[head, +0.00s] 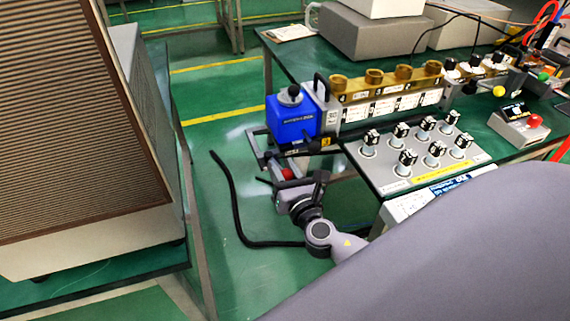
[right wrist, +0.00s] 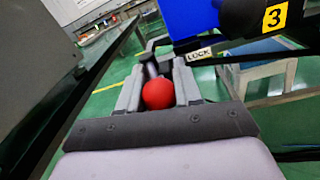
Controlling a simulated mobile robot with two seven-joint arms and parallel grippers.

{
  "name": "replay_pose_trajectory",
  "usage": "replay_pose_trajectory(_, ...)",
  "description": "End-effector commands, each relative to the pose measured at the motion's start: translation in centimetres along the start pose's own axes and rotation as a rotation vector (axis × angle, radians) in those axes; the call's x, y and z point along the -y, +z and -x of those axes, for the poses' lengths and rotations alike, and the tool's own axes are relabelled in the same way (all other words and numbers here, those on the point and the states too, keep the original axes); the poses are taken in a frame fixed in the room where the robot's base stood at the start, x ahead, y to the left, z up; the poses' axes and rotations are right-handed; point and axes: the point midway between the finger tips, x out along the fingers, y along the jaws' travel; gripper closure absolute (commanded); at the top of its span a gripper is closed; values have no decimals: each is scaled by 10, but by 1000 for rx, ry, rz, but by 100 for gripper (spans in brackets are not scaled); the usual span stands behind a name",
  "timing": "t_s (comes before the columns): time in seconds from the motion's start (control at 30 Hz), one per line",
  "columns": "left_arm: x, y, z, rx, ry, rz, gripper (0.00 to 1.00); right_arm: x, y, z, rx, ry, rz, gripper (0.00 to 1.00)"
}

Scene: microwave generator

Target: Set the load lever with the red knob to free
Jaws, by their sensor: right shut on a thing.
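The load lever's red knob (right wrist: 158,93) sits between the two fingers of my right gripper (right wrist: 158,88) in the right wrist view. The fingers are closed on it from both sides. In the head view the red knob (head: 287,174) shows just beyond my right gripper (head: 284,180), below the blue unit. The lever's dark rod runs from the knob toward the frame under the blue unit. The lever's exact position marking cannot be read. My left gripper is not in view.
The blue unit (head: 292,118) overhangs the bench's left edge, marked with a yellow 3 tag (right wrist: 275,17). A panel with several switches (head: 420,158) and a row of brass-topped units (head: 390,82) stand on the green bench. A black cable (head: 235,205) hangs to the left.

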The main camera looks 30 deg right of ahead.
Motion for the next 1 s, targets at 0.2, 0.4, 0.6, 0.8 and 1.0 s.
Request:
replay_pose_trajectory(0.2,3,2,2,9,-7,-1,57,5,-1,0,20,-116,7,100)
replay_pose_trajectory(0.4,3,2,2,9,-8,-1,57,6,-2,1,20,-129,10,100)
replay_pose_trajectory(0.6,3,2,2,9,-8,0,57,6,-2,1,19,-128,11,50)
replay_pose_trajectory(0.8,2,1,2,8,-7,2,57,3,-1,1,21,-121,7,42)
replay_pose_trajectory(1.0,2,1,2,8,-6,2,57,1,-1,5,20,-117,4,42)
